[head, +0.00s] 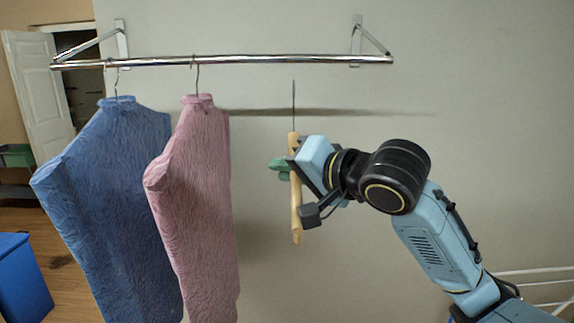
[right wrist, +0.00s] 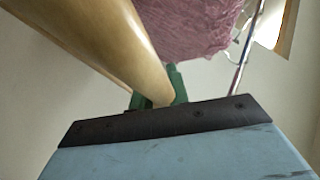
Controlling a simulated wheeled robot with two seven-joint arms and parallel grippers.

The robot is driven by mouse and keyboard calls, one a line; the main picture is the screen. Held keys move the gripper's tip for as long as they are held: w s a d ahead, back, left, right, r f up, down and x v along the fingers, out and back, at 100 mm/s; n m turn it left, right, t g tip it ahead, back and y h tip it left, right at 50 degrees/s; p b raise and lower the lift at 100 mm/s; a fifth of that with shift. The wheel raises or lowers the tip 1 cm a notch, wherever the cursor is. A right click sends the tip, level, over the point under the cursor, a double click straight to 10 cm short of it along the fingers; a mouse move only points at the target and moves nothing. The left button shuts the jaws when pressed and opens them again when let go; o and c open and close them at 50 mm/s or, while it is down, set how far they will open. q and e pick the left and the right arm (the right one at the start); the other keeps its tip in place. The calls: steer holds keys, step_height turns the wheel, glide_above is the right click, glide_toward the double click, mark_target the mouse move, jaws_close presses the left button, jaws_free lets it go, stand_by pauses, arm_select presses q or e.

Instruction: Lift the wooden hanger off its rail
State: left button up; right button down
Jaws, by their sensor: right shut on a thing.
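The wooden hanger (head: 296,212) is light wood, seen nearly edge-on in the head view, with a thin metal hook (head: 293,100) pointing up. The hook's top shows below the chrome rail (head: 260,59), with a gap of wall between them. My right gripper (head: 283,168) has green fingertips and is shut on the hanger's wooden body. In the right wrist view the hanger (right wrist: 118,45) runs large across the upper left, down to the green fingers (right wrist: 172,88). My left gripper is in neither view.
A blue garment (head: 112,190) and a pink garment (head: 195,190) hang on the rail to the left of the hanger. The rail's right part is empty. A blue bin (head: 22,280) stands at the lower left. A white door (head: 40,95) stands behind.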

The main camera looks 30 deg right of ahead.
steer(key=shift+s+a+p, duration=0.15)
steer(key=shift+s+a, duration=0.15)
steer(key=shift+s, duration=0.2)
steer(key=shift+s+a+p, duration=0.15)
steer(key=shift+s+a, duration=0.15)
steer(key=shift+s, duration=0.2)
